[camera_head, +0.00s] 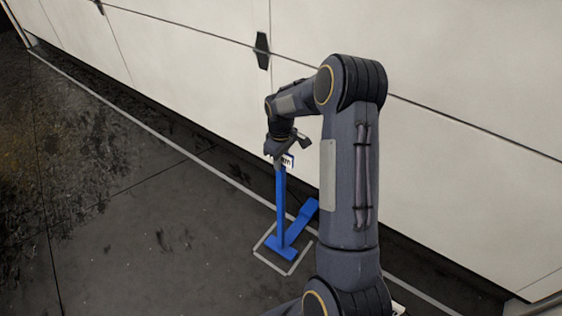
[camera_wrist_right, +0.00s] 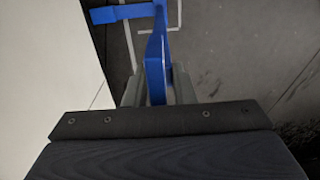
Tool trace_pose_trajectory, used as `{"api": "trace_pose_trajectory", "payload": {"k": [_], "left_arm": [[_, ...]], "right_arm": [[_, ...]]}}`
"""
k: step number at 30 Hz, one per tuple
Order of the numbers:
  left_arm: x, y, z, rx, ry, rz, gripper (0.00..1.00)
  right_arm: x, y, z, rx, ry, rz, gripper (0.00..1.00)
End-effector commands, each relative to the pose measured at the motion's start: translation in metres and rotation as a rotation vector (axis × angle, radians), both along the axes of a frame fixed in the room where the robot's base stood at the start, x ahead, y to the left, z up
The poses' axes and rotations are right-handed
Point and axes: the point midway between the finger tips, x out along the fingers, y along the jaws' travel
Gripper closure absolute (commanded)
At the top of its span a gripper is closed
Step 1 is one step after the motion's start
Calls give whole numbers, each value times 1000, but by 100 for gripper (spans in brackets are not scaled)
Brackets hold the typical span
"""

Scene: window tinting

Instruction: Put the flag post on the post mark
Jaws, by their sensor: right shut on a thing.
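The blue flag post (camera_head: 281,205) stands roughly upright, with a small white tag with dark marks (camera_head: 288,161) near its top. My right gripper (camera_head: 279,159) is shut on the post's upper part. In the right wrist view the post (camera_wrist_right: 156,65) runs between the two fingers (camera_wrist_right: 158,90). The post mark (camera_head: 264,259) is a pale square outline on the floor. The post's near foot shows within the outline, and the other foot reaches back right toward the wall. I cannot tell whether the base touches the floor. My left gripper is not in view.
A long white panelled wall (camera_head: 450,160) with a dark handle (camera_head: 262,50) runs behind the post. A pale line (camera_head: 170,143) runs along the floor before it. The dark floor (camera_head: 150,260) to the left is clear, with stains.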

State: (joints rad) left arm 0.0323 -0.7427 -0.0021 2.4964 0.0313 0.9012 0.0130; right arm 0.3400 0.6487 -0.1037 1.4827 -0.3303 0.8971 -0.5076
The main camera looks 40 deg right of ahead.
Motion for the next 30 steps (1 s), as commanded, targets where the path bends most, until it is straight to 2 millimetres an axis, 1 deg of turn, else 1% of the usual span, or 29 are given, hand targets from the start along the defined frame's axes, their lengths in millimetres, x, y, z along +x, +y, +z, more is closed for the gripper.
{"api": "trace_pose_trajectory", "payload": {"k": [11,12,17,25,28,30], "left_arm": [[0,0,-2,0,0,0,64],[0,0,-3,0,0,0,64],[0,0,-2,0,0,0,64],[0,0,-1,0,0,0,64],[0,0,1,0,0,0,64],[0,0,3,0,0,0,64]], "right_arm": [[1,-1,-5,-2,-6,0,100],[0,0,-6,-1,-2,0,75],[0,-1,-5,-1,-2,0,55],[0,0,-4,-2,-4,0,55],[1,-1,2,-2,-5,0,55],[1,-1,12,-3,-7,0,55]]}}
